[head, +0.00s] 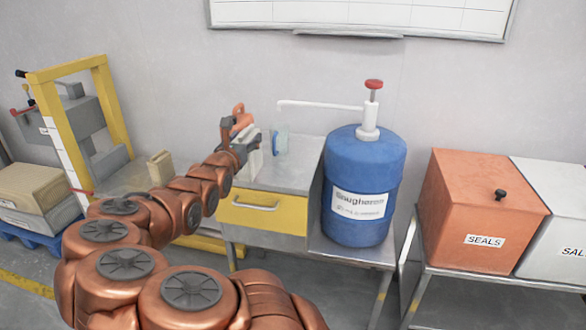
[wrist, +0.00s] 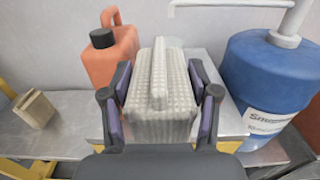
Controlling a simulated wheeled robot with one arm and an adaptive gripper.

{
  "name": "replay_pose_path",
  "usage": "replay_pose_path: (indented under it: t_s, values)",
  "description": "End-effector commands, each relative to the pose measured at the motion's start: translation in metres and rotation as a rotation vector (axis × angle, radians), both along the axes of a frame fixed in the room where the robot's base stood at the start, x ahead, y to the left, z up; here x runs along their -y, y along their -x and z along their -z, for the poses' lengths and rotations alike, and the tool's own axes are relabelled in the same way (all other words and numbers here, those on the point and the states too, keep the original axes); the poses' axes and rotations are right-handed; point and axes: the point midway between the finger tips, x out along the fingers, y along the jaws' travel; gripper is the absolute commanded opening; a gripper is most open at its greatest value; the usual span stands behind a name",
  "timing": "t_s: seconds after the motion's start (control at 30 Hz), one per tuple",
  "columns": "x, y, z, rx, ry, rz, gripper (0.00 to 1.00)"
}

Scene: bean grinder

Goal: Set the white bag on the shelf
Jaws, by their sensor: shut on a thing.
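The white bag (wrist: 160,90) is a pale, woven-textured block with a raised ridge on top. My gripper (wrist: 160,80) is shut on it, one finger on each side in the wrist view. In the head view the bag (head: 254,167) shows partly behind my gripper (head: 243,150), at the left end of a grey metal bench top (head: 295,172) with a yellow drawer (head: 262,215). I cannot tell whether the bag's underside touches the bench. No surface is clearly marked as the shelf.
An orange jug (wrist: 108,55) with a black cap stands behind and left of the bag. A blue drum (head: 362,175) with a pump stands to the right. A clear container (head: 281,140) is close behind. A small tan box (head: 160,168) sits left on a lower metal surface.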

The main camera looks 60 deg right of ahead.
Motion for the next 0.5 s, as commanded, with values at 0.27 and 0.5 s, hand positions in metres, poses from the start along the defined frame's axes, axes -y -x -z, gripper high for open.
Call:
replay_pose_path:
  t_s: [0.27,0.5]
  values:
    - [0.030,0.013,0.003,0.000,-0.001,0.004,0.00]
    - [0.067,0.028,0.007,0.002,-0.002,0.005,0.00]
